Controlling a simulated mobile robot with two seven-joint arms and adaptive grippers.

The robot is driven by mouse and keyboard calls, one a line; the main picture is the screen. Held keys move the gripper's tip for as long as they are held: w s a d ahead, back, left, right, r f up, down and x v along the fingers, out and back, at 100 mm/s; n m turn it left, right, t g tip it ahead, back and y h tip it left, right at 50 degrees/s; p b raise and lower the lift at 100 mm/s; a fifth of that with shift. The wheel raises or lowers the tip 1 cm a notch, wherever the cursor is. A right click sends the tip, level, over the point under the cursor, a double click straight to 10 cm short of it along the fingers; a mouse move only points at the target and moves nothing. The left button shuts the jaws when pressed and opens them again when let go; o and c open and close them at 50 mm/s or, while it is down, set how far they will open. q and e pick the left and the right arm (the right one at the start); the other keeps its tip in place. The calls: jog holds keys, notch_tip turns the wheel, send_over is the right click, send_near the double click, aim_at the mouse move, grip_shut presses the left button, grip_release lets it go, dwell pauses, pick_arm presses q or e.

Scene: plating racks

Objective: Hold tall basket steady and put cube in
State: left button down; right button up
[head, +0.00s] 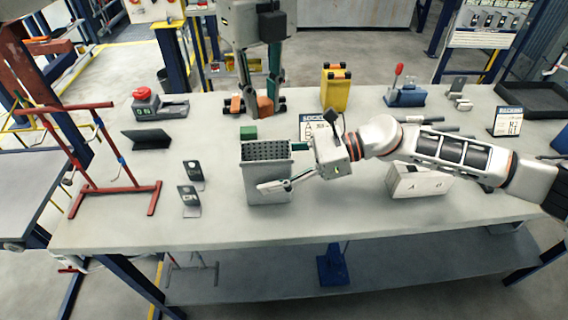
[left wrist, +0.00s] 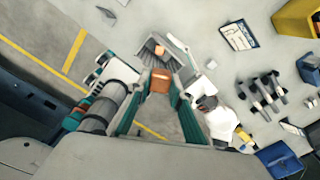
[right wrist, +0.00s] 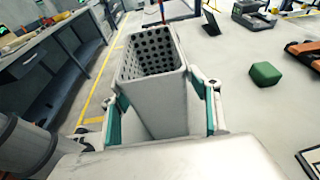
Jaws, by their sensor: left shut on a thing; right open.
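The tall grey basket (head: 267,187), with a perforated inside, stands upright on the table. My right gripper (head: 274,186) is open at it; in the right wrist view (right wrist: 164,108) its teal-lined fingers lie on either side of the basket (right wrist: 150,100). I cannot tell whether they touch it. My left gripper (head: 260,106) is behind the basket, pointing down, shut on an orange block (head: 265,106). The block shows between the fingers in the left wrist view (left wrist: 160,80).
Orange and black pieces (head: 235,104) lie by my left gripper. A yellow caddy (head: 335,92) and a blue stand (head: 405,97) stand at the back. A red frame (head: 115,187) and small cards (head: 189,200) stand left. A white box (head: 418,182) is right. The front edge is clear.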

jog(key=shift+a+f, duration=0.1)
jog(key=shift+a, duration=0.2)
jog(key=c, duration=1.3)
jog(key=shift+c, duration=0.2)
